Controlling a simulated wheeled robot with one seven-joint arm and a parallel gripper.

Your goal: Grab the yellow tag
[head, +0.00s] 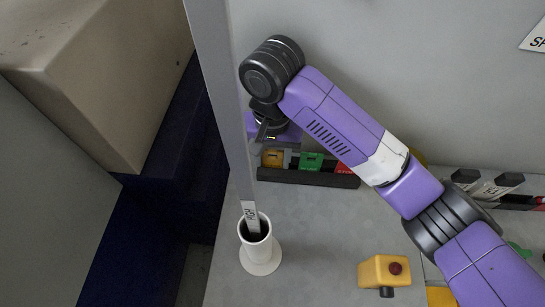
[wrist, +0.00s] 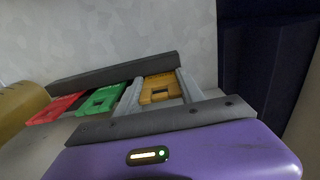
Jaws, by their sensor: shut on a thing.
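The yellow tag (wrist: 160,88) sits between the two grey fingers of my gripper (wrist: 160,95) in the wrist view, and the gripper is shut on it. The tag is a flat plate with a dark slot. In the head view the yellow tag (head: 272,158) shows at the left end of a dark rack (head: 308,179), just below my gripper (head: 281,147), whose fingers are mostly hidden by the arm. The tag appears still at the rack; whether it is lifted at all I cannot tell.
A green tag (head: 311,161) and a red tag (head: 344,168) stand to the right in the rack. A white cup-like holder (head: 260,252) with a grey upright strip (head: 223,95) stands at front left.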

